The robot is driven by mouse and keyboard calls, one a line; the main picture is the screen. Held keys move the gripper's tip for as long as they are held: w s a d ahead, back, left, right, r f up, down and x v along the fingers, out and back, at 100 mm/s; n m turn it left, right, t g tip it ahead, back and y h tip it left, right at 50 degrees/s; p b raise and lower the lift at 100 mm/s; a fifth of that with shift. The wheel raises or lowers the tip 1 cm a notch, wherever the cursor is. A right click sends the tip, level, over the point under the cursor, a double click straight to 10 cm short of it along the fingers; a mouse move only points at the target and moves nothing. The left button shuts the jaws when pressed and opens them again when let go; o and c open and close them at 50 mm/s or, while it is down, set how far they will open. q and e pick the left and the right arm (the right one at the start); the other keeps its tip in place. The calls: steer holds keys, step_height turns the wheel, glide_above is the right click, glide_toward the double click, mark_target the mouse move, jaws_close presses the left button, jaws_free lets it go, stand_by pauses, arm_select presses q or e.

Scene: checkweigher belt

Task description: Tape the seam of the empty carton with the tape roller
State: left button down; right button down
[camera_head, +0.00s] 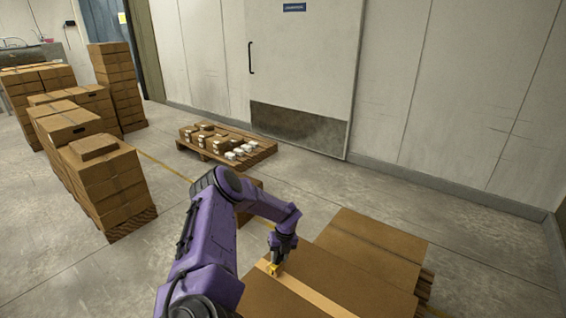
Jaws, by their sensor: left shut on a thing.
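My left gripper (276,266) reaches down from the purple arm over a brown carton (255,297) at the bottom of the view. It is shut on a small yellow thing, which looks like the tape roller (274,269), mostly hidden by the fingers. The roller is at the carton's top, at the far end of a lighter tan strip (312,296) that runs toward the lower right. I cannot tell whether it touches the surface. The carton's lower part is cut off by the frame. My right gripper is not in view.
Another closed carton (375,245) lies just behind and right, on a pallet. A low pallet (262,150) with small boxes and white items stands near the door. Stacked cartons (105,180) stand at left. The floor at right is clear.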

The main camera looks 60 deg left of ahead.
arm_select(q)
steer(key=shift+s+a, duration=0.3)
steer(key=shift+a, duration=0.2)
steer(key=shift+s+a, duration=0.25)
steer(key=shift+a, duration=0.2)
steer(key=shift+r, duration=0.1)
step_height(320, 180, up, 5)
steer(key=p, duration=0.4)
steer(key=shift+w+r, duration=0.15)
steer(key=shift+r, duration=0.8)
